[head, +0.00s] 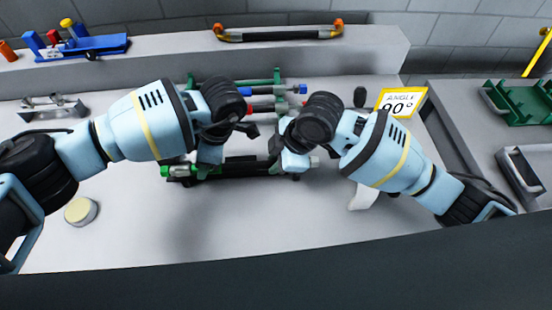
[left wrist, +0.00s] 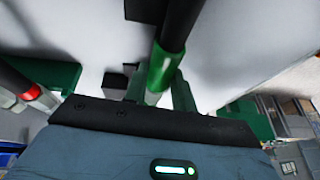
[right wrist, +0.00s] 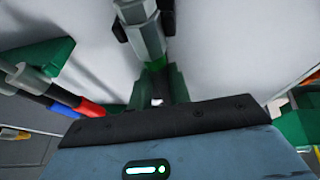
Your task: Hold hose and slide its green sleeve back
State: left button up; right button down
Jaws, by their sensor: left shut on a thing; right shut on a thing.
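The hose (head: 240,167) lies left to right across the table, black in its middle. Its green sleeve (head: 183,170) shows at the left end, and a pale metal fitting (right wrist: 145,38) at the right end. My left gripper (head: 208,158) is shut around the sleeve; in the left wrist view the green sleeve (left wrist: 159,70) runs into its jaws, with black hose (left wrist: 181,22) beyond. My right gripper (head: 290,162) is shut on the hose beside the fitting, where a green band (right wrist: 155,65) shows. The jaws hide the gripped parts.
Behind the hose, a green rack (head: 262,80) holds other hoses, with a blue end (head: 298,89) and a red one (head: 262,107). An angle sign (head: 402,105) stands at right. A round yellow-topped piece (head: 81,210) lies at left. The front table is mostly clear.

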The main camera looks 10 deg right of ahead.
aim_at(223, 166)
pick_arm(q)
jog(key=shift+d, duration=1.55)
jog(key=shift+s+d, duration=0.15)
jog(key=shift+d, duration=0.15)
jog(key=shift+d, duration=0.45)
jog(key=shift+s+d, duration=0.2)
jog(key=shift+d, duration=0.8)
jog(key=o, duration=1)
jog(key=w+a+v, duration=0.1)
jog(key=v, duration=1)
jog(key=shift+a+r, duration=0.35)
